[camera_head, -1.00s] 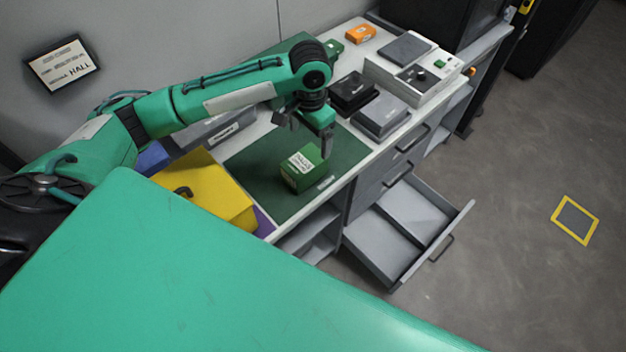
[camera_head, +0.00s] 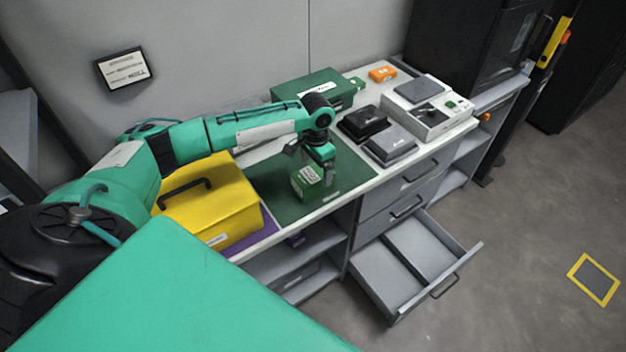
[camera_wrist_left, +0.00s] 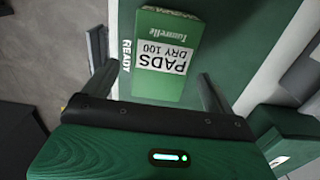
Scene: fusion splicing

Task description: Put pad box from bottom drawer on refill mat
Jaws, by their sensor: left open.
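The pad box (camera_head: 307,182) is a green box with a white label reading "PADS DRY 100". It stands on the dark green mat (camera_head: 352,172), and it also shows in the left wrist view (camera_wrist_left: 165,60). My left gripper (camera_head: 310,164) is open just above and around the box. In the left wrist view its fingers (camera_wrist_left: 157,72) are spread on either side of the box, with gaps showing. White "READY" lettering shows beside the box there. The bottom drawer (camera_head: 412,258) is pulled out and looks empty. My right gripper is out of view.
A yellow case (camera_head: 212,208) stands left of the mat on a purple mat (camera_head: 262,232). A green case (camera_head: 335,92) is behind. Black (camera_head: 362,122) and grey (camera_head: 391,143) boxes and a white device (camera_head: 428,112) stand to the right. The open drawer juts over the floor.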

